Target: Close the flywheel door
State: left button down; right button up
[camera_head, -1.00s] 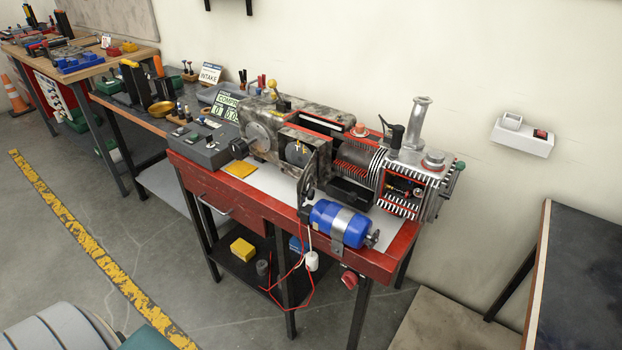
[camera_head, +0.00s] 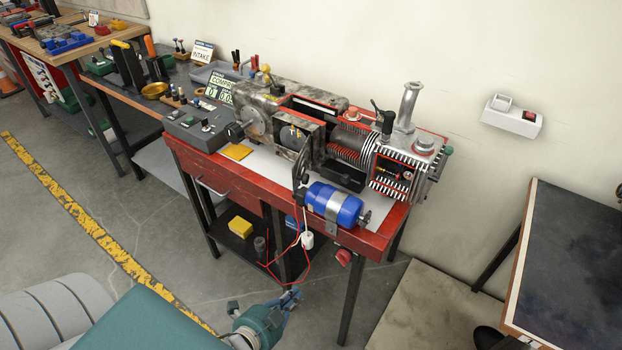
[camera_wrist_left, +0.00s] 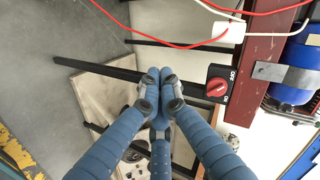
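The kart engine assembly (camera_head: 345,140) sits on a red workbench (camera_head: 230,177). The flywheel door looks to be the thin dark plate (camera_head: 301,163) standing out from the front of the housing, beside the open bay with the round flywheel (camera_head: 291,135). The door appears open. My left gripper (camera_head: 291,297) is low in front of the bench, below the blue cylinder and well apart from the door. In the left wrist view its blue-grey fingers (camera_wrist_left: 160,78) come together at the tips with nothing seen between them. My right gripper is not in view.
A blue cylinder (camera_head: 335,204) juts at the bench's front right. A red rotary switch (camera_wrist_left: 217,87) is below the bench edge, near hanging red and white wires (camera_head: 287,252). A control box (camera_head: 198,133) is at the left end. A dark-topped table (camera_head: 570,260) stands at right. Floor in front is clear.

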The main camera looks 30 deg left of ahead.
pick_arm(q)
jog(key=w+d+r+m+t+h+p, duration=0.1)
jog(key=w+r+m+t, duration=0.15)
jog(key=r, duration=1.25)
jog(key=w+d+r+m+t+h+p, duration=0.1)
jog(key=r+m+t, duration=0.25)
jog(key=r, duration=1.15)
jog(key=w+a+p, duration=0.3)
jog(key=w, duration=0.5)
jog(key=shift+w+f+m+p, duration=0.25)
jog(key=shift+m+p, duration=0.15)
jog(key=shift+a, duration=0.1)
jog(key=shift+s+a+g, duration=0.1)
jog(key=shift+g, duration=0.2)
